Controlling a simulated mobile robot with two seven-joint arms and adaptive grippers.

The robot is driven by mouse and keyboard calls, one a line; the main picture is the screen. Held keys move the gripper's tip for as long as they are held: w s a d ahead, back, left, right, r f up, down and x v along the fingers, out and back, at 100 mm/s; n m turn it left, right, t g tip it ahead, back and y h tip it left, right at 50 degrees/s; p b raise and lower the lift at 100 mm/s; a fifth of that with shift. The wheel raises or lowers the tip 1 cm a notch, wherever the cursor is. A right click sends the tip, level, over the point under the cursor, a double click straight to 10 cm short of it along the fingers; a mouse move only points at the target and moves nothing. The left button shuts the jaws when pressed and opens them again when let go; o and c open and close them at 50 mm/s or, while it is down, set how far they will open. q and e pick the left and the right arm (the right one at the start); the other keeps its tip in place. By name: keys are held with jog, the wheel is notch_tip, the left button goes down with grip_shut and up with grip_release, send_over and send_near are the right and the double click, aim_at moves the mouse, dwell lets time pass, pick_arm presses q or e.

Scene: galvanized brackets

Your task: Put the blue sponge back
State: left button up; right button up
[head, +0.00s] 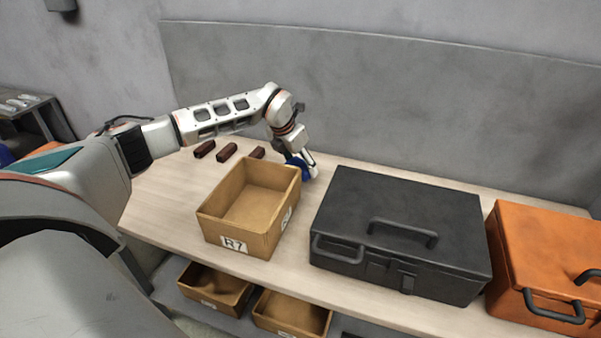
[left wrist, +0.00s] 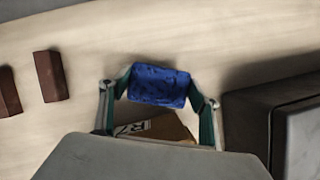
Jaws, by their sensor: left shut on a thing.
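A blue sponge (left wrist: 158,86) is between the two fingers of my left gripper (left wrist: 158,92) in the left wrist view. The gripper is shut on it. In the head view my left gripper (head: 304,165) points down behind the back right corner of a tan open bin labelled R7 (head: 228,232). Only part of the blue sponge (head: 295,168) shows there, and I cannot tell whether it touches the table. The bin looks empty. My right gripper is not in view.
Three dark red-brown blocks (head: 226,152) lie on the table behind the bin. A black toolbox (head: 400,225) stands right of the bin, and an orange case (head: 545,250) beyond it. More tan bins (head: 292,314) sit on a lower shelf. Free tabletop lies left of the bin.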

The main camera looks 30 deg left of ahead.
pick_arm(q)
jog(key=shift+f, duration=1.6)
jog(key=shift+f, duration=0.15)
jog(key=o, duration=1)
jog(key=shift+o, duration=0.2)
jog(key=shift+r, duration=0.3)
jog(key=p+v, duration=0.1)
jog(key=v, duration=1)
jog(key=shift+s+r, duration=0.15)
jog(key=shift+r, duration=0.25)
